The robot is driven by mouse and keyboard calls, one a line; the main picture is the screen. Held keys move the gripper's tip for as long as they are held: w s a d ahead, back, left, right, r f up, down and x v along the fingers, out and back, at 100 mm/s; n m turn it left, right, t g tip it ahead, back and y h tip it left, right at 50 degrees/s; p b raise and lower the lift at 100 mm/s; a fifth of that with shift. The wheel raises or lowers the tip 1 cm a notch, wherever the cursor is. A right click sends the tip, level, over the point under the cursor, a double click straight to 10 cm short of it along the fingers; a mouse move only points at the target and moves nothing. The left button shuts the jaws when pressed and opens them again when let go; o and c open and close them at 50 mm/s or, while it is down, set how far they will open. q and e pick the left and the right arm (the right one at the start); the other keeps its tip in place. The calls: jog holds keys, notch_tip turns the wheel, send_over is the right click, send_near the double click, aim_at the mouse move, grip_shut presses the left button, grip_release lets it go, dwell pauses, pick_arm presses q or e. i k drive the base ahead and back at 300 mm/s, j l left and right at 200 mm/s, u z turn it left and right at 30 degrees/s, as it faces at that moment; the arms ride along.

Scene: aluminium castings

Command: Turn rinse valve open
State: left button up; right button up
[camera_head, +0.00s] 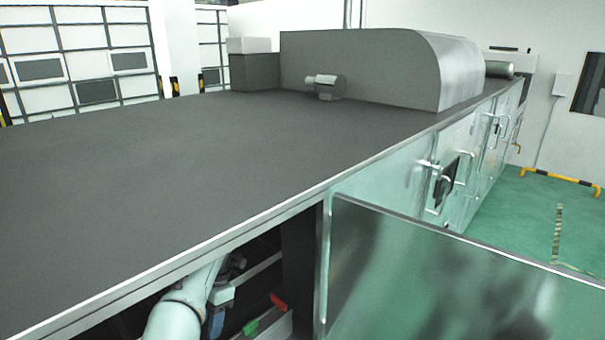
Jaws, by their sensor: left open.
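Inside the open cabinet bay under the dark worktop (150,170), a small red part (279,303) and a small green part (250,327) show near the lower edge. They look like valve handles, but which one is the rinse valve cannot be told. My left arm reaches in from the bottom left, under the worktop's front edge. My left gripper (222,294) is open inside the bay, to the left of the red and green parts and apart from them. Its fingertips are small and partly in shadow. My right gripper is out of view.
An open metal door (450,280) stands at the right of the bay. The worktop edge overhangs my left arm. A grey rounded housing (370,65) sits on the far worktop. Closed cabinet doors (440,175) line the front. Green floor (550,215) is free at the right.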

aim_at(281, 305)
jog(key=k, duration=0.95)
